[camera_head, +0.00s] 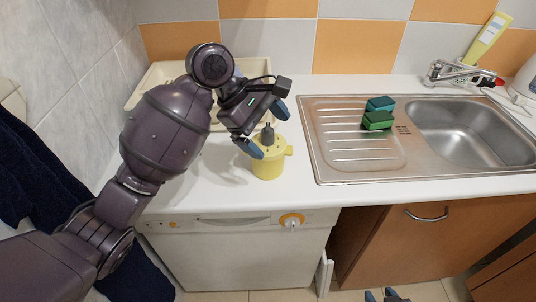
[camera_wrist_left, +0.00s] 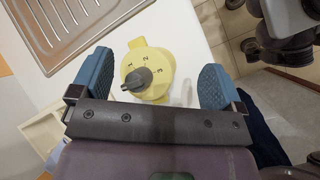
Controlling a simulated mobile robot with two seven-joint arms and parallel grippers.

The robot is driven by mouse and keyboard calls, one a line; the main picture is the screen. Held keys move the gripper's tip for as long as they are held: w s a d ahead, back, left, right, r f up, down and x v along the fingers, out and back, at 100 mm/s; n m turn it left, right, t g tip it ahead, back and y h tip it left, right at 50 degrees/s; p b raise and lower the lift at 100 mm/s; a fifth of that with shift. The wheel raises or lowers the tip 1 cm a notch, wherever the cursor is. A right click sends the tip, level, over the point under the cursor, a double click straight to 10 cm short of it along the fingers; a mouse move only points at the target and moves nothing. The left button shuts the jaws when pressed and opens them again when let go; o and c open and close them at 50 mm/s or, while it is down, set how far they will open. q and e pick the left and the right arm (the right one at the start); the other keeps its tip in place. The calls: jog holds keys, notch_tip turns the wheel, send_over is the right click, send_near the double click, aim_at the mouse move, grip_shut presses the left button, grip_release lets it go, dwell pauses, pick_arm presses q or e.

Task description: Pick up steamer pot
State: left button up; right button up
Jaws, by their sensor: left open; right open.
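The steamer pot is a small yellow pot (camera_head: 268,163) with a grey knob, standing upright on the white counter left of the sink. In the left wrist view the yellow pot (camera_wrist_left: 160,65) shows from above, its grey knob ringed by numbers. My left gripper (camera_head: 268,130) is open at the pot, with its blue fingers on either side of it. In the left wrist view the left gripper's fingers (camera_wrist_left: 157,85) stand apart from the pot, with a gap on each side. My right gripper (camera_head: 382,295) shows only its fingertips at the bottom edge of the head view, low in front of the cabinets, open and empty.
A steel sink (camera_head: 455,135) with a drainboard lies to the right, with green and teal sponges (camera_head: 378,120) on it. A cream tray (camera_head: 165,75) stands behind my left arm. The tiled wall closes off the back. The counter in front of the pot is clear.

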aim_at(263, 141)
pick_arm(q)
jog(key=w+a+r+n+y, duration=0.2)
jog(key=w+a+r+n, duration=0.2)
jog(key=w+a, duration=0.1)
jog(key=shift+t, duration=0.3)
jog(key=x, duration=1.1)
jog(key=shift+a+f, duration=0.15)
jog(key=shift+f, duration=0.3)
jog(key=c, duration=0.8)
jog(key=shift+r, duration=0.2)
notch_tip(263, 141, up, 10)
jog(key=shift+f, duration=0.1)
jog(key=shift+f, duration=0.1)
jog(key=shift+f, duration=3.95)
jog(key=shift+f, duration=0.2)
